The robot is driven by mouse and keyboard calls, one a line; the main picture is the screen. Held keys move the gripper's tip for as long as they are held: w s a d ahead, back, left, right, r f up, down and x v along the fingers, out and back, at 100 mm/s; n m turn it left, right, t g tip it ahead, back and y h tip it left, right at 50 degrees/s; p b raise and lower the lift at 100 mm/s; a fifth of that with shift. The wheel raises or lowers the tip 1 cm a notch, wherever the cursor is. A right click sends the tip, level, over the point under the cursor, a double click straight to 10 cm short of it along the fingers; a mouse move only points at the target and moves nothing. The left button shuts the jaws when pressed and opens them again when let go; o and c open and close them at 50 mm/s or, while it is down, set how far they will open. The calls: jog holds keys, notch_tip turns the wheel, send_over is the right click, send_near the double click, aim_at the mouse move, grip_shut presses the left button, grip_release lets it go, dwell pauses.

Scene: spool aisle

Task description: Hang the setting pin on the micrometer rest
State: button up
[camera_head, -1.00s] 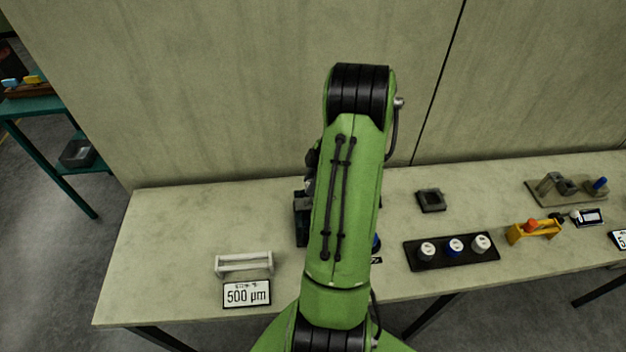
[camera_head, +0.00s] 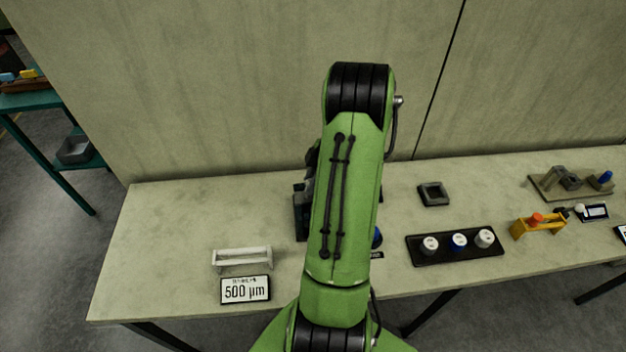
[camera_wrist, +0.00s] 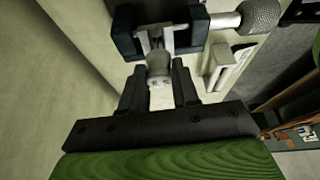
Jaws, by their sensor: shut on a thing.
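In the wrist view my gripper (camera_wrist: 161,72) is shut on a grey-white cylindrical piece, which I take to be the setting pin (camera_wrist: 158,62). The pin's far end is at the notch of a dark block with a silver rod and a knurled knob, which looks like the micrometer rest (camera_wrist: 125,38). I cannot tell whether pin and rest touch. In the head view the dark rest (camera_head: 300,218) shows only partly, left of my green arm. My arm hides the gripper and pin there.
A white rack (camera_head: 241,262) stands behind a "500 µm" sign (camera_head: 245,290). Right of my arm are a black tray (camera_head: 422,258) with several capped pieces, a dark square holder (camera_head: 433,194) and a yellow holder (camera_head: 538,226).

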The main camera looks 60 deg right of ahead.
jog(key=shift+f+b, duration=1.05)
jog(key=shift+f, duration=0.25)
jog(key=o, duration=1.1)
jog(key=shift+r, duration=0.1)
jog(key=shift+r, duration=0.1)
jog(key=p+v, duration=0.3)
jog(key=v, duration=1.2)
jog(key=shift+s+r+p, duration=0.15)
jog(key=shift+r+p, duration=0.1)
jog(key=shift+p, duration=0.05)
jog(key=shift+d, duration=0.15)
